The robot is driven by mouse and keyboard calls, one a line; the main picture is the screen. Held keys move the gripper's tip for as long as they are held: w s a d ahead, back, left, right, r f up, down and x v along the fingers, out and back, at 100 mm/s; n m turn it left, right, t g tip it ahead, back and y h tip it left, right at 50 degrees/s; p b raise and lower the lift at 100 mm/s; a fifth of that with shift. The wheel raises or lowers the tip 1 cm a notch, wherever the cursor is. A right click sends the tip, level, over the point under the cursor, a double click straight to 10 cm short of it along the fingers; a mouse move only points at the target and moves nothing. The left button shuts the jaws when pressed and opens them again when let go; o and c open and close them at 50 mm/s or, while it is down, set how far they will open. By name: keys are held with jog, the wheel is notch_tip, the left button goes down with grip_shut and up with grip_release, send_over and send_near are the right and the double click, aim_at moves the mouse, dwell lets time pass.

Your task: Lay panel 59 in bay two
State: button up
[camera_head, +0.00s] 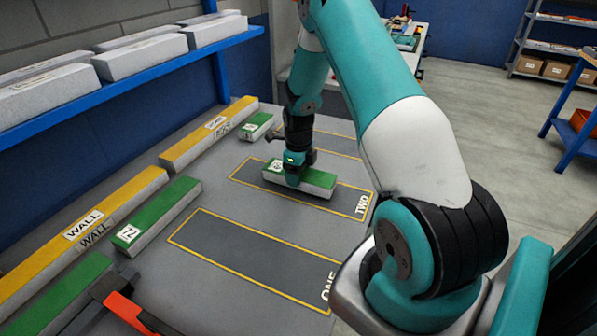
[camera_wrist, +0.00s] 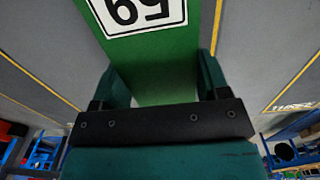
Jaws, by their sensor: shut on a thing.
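Panel 59 (camera_head: 318,182) is a white panel with a green top and a number label. In the head view it is at bay two, a dark strip with a yellow outline (camera_head: 335,203) marked TWO. The panel lies roughly along the bay; I cannot tell whether it touches the surface. My gripper (camera_head: 291,176) is above the panel and shut on it. In the wrist view the panel's green top (camera_wrist: 160,72) runs between the two fingers (camera_wrist: 163,88), and its label 59 shows upside down.
Bay one (camera_head: 255,255) is empty, nearer to me. Panel 72 (camera_head: 160,213) and another green panel (camera_head: 62,292) lie at the left by yellow WALL beams (camera_head: 85,225). A small green panel (camera_head: 256,127) lies farther back. A blue shelf (camera_head: 130,73) with grey blocks overhangs the left. An orange-and-black tool (camera_head: 128,312) lies front left.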

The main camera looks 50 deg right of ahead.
jog(key=shift+f+b, duration=0.4)
jog(key=shift+f, duration=0.2)
jog(key=o, duration=1.1)
jog(key=shift+c, duration=0.2)
jog(key=shift+r, duration=0.1)
notch_tip(320, 180, up, 17)
jog(key=shift+r+b, duration=0.2)
jog(key=shift+b, duration=0.2)
